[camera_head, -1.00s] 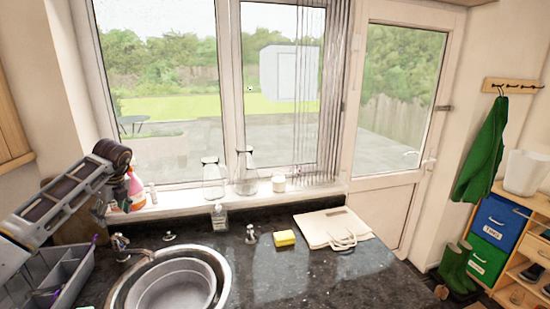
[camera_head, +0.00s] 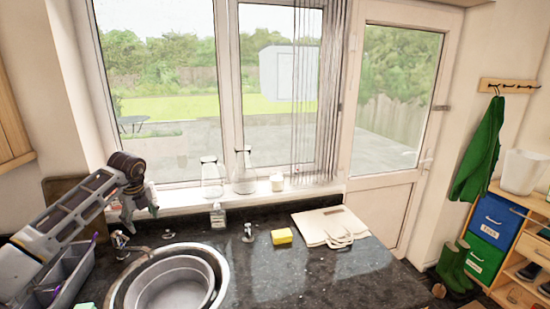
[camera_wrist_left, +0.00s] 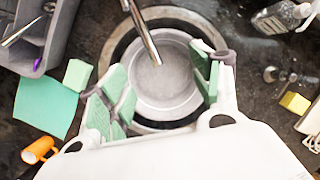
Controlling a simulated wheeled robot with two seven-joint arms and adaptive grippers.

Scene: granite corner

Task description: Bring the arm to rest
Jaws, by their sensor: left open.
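My left arm (camera_head: 75,210) comes in from the left. My left gripper (camera_head: 140,207) hangs downward by the windowsill, behind and left of the round sink. In the left wrist view the gripper (camera_wrist_left: 160,92) is open, with green-padded fingers spread wide and nothing between them. Below it, the sink (camera_wrist_left: 118,52) and the grey round basin (camera_wrist_left: 165,85) in it show between the fingers. The tap (camera_wrist_left: 143,32) crosses the upper part of that view. My right gripper is not in view.
A grey compartment caddy (camera_head: 78,268) stands left of the sink. A yellow sponge (camera_head: 282,237), a folded cream bag (camera_head: 318,222) and a small bottle (camera_head: 218,216) are on the counter. Glass bottles (camera_head: 211,180) line the sill. An orange mug (camera_wrist_left: 38,150) lies near a green cloth (camera_wrist_left: 45,107).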

